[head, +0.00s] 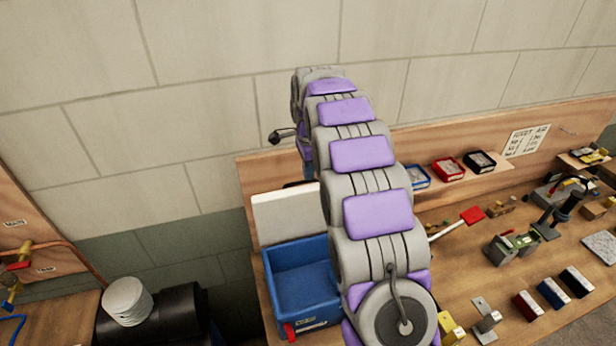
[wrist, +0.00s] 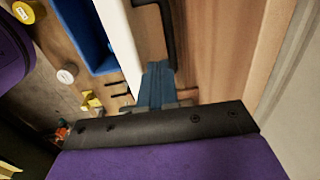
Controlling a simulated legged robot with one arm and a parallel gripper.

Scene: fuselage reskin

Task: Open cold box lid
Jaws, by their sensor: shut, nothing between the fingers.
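The cold box (head: 302,280) is a blue open-topped box on the left end of the bench, with a red latch at its front corner. Its white lid (head: 285,215) stands up at the back of the box, so the blue inside shows. My arm covers the lid's right part. In the wrist view the blue box (wrist: 84,35) is at upper left, with the white lid (wrist: 117,40) seen edge-on. My gripper (wrist: 158,70) is shut and empty, close to the lid's right side; contact cannot be told.
A wooden backboard (head: 262,170) runs behind the bench. Small red and blue bins (head: 448,168), a red-ended tool (head: 471,215) and several blocks lie to the right.

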